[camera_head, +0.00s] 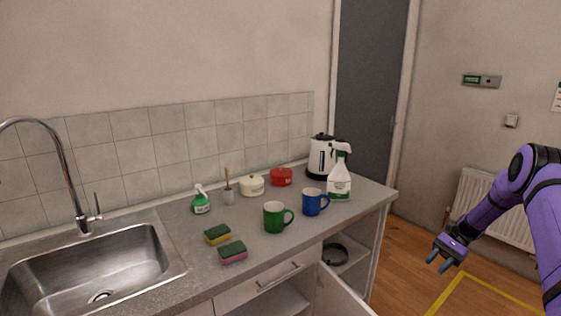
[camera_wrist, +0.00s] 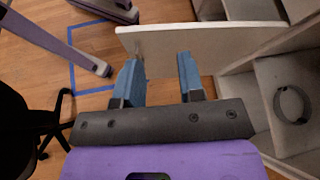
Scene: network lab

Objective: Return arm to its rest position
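My purple arm shows at the right of the head view, to the right of the counter (camera_head: 365,205). My gripper (camera_head: 438,261) is low over the wooden floor, beside the counter and apart from it. It points down and to the left. In the wrist view my gripper (camera_wrist: 158,65) has its two blue fingers spread, with nothing held between them. Beyond the fingertips is an open pale cabinet door (camera_wrist: 215,40); it also shows at the bottom of the head view (camera_head: 340,297).
A dark round pan-like item (camera_head: 335,254) sits on the open cabinet's shelf. A black office chair (camera_wrist: 22,135) stands at left in the wrist view. A radiator (camera_head: 490,205) is on the wall behind my arm. Mugs, including a green mug (camera_head: 274,217), stand on the counter.

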